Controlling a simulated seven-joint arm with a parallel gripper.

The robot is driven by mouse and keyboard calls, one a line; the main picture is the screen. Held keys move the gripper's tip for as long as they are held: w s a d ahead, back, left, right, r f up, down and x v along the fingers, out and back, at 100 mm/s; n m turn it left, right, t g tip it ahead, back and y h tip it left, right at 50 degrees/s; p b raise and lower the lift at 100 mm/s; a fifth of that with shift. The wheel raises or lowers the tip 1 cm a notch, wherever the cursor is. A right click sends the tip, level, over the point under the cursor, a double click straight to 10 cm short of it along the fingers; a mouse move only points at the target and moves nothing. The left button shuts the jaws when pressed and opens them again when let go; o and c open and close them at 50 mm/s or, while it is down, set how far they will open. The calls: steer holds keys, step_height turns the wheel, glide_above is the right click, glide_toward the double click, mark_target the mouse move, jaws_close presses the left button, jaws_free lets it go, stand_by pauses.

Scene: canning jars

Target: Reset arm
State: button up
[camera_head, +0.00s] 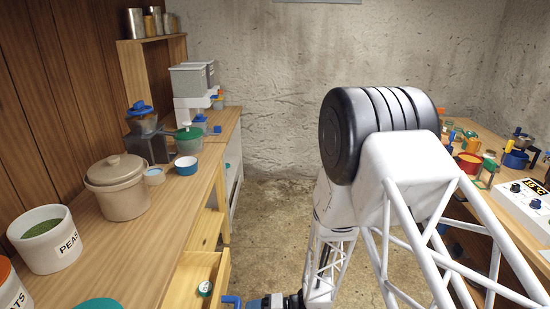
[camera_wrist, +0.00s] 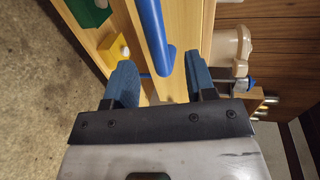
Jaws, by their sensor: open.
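My gripper (camera_wrist: 163,68) is open, its two blue fingers apart at the wooden drawer front in the wrist view. A blue bar handle (camera_wrist: 153,35) on the drawer has its near end in the gap between the fingers. I cannot tell whether a finger touches it. In the head view my gripper is at the bottom edge, partly cut off, beside the open drawer (camera_head: 196,272). My arm stands bent in the middle of the head view, over the floor.
The drawer holds a small green-and-white item (camera_head: 205,289); a yellow block (camera_wrist: 113,48) shows in the wrist view. The left counter bears a lidded crock (camera_head: 118,190) and a peas tub (camera_head: 45,240). A cluttered bench with a control box (camera_head: 525,207) is at right. Floor between is clear.

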steer(key=s+d+r+n+g+h, duration=0.1)
steer(key=s+d+r+h, duration=0.15)
steer(key=r, duration=0.45)
steer(key=s+d+r+n+g+h, duration=0.1)
steer(key=d+r, duration=0.2)
steer(key=r, duration=0.5)
steer(key=s+d+r+n+g+h, duration=0.1)
steer(key=s+d+r+g+h, duration=0.1)
steer(key=r, duration=0.5)
steer(key=s+d+r+m+t+h, duration=0.1)
steer(key=s+d+r+t+h, duration=0.2)
steer(key=s+d+r+h, duration=0.2)
steer(key=s+d+r+m+t+h, duration=0.2)
steer(key=s+d+r+h, duration=0.3)
steer(key=s+d+r, duration=0.4)
steer(key=d+r+t, duration=0.1)
steer(key=d+r, duration=0.3)
steer(key=shift+s+d+r+t, duration=0.15)
steer(key=shift+s+r+t, duration=0.15)
steer(key=shift+s+r, duration=0.1)
